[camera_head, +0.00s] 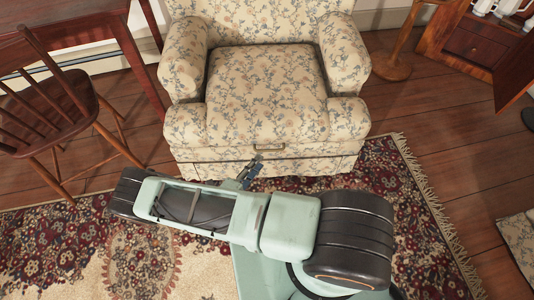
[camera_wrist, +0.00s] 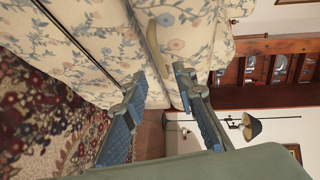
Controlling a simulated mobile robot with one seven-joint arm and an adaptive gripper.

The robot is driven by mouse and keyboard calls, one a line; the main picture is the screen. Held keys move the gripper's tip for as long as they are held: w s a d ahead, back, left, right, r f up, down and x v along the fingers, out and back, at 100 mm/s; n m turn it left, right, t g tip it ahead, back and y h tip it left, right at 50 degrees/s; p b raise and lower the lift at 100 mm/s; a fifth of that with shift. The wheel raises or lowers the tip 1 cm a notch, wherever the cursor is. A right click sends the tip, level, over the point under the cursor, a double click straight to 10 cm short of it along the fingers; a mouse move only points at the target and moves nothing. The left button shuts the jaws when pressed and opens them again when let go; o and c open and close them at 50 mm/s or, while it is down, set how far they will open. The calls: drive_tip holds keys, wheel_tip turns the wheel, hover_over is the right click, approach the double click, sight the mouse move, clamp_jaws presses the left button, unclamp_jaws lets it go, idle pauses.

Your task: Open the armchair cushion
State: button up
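The armchair (camera_head: 265,90) is cream with a blue and orange floral pattern. Its seat cushion (camera_head: 265,85) lies flat between the two arms. A small brass-coloured handle (camera_head: 269,148) is on the chair's front, below the cushion edge; it also shows as a pale bar in the wrist view (camera_wrist: 158,47). My gripper (camera_head: 254,163) is just in front of and below the handle. In the wrist view, the two blue-padded fingers of my gripper (camera_wrist: 160,74) are spread apart with nothing between them. The handle appears just beyond the fingertips, with no clear contact.
A patterned rug (camera_head: 60,250) lies under my arm. A wooden chair (camera_head: 55,110) and a table stand at the left. A wooden stand (camera_head: 393,65) and an open cabinet (camera_head: 470,45) are at the right. Bare floor (camera_head: 440,120) is free right of the armchair.

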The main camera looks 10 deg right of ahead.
drive_tip(key=x, duration=0.7)
drive_tip(key=shift+b, duration=0.45)
clamp_jaws()
